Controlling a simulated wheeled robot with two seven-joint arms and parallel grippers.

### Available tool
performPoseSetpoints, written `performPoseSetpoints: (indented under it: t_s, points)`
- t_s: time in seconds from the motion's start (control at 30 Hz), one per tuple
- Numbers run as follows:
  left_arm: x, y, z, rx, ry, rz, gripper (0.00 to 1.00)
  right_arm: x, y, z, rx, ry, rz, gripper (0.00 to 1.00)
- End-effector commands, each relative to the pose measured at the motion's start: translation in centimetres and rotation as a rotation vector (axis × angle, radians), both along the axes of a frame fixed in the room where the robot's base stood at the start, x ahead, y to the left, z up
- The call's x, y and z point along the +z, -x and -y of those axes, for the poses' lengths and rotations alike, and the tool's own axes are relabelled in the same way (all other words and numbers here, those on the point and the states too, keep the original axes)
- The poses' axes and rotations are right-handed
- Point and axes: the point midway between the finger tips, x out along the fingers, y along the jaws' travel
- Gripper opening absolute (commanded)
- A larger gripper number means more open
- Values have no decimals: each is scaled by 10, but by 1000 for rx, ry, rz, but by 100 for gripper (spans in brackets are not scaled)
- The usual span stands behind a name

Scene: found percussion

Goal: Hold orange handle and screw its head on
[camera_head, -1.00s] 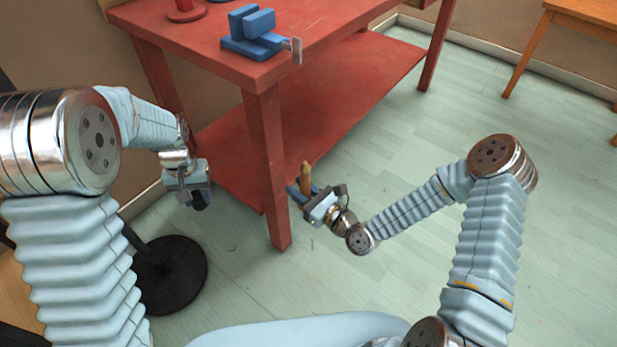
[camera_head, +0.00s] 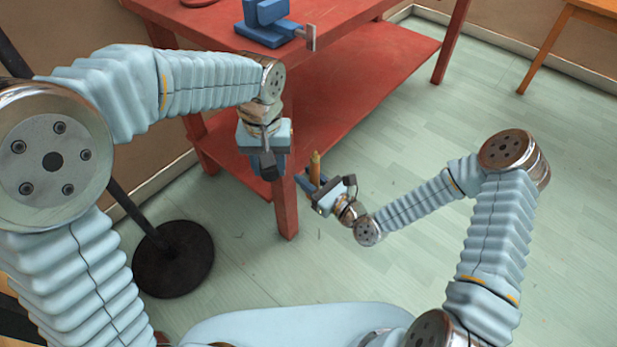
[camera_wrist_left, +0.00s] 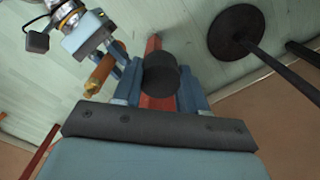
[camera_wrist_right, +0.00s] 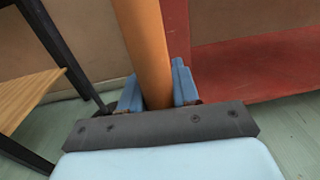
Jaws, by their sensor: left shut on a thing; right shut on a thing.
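The orange handle (camera_wrist_right: 146,42) stands between the fingers of my right gripper (camera_wrist_right: 158,92), which is shut on it. In the head view the handle (camera_head: 315,163) points up from my right gripper (camera_head: 317,186), and its threaded-looking brassy tip (camera_wrist_left: 92,87) shows in the left wrist view. My left gripper (camera_wrist_left: 160,90) is shut on a dark cylindrical head (camera_wrist_left: 160,74). In the head view my left gripper (camera_head: 266,168) hangs just left of the handle, with the dark head (camera_head: 268,172) below it. Head and handle are apart.
A red table (camera_head: 345,90) with a lower shelf stands in front, its near leg (camera_head: 285,210) close behind both grippers. A blue vise (camera_head: 268,25) sits on its top. A black round stand base (camera_head: 173,258) is at left. Floor at right is clear.

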Motion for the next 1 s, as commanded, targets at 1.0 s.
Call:
performPoseSetpoints:
  t_s: [1.0]
  points:
    - [61, -54, 100, -240, 1, -1, 13, 0, 0, 0, 0, -1, 1, 0]
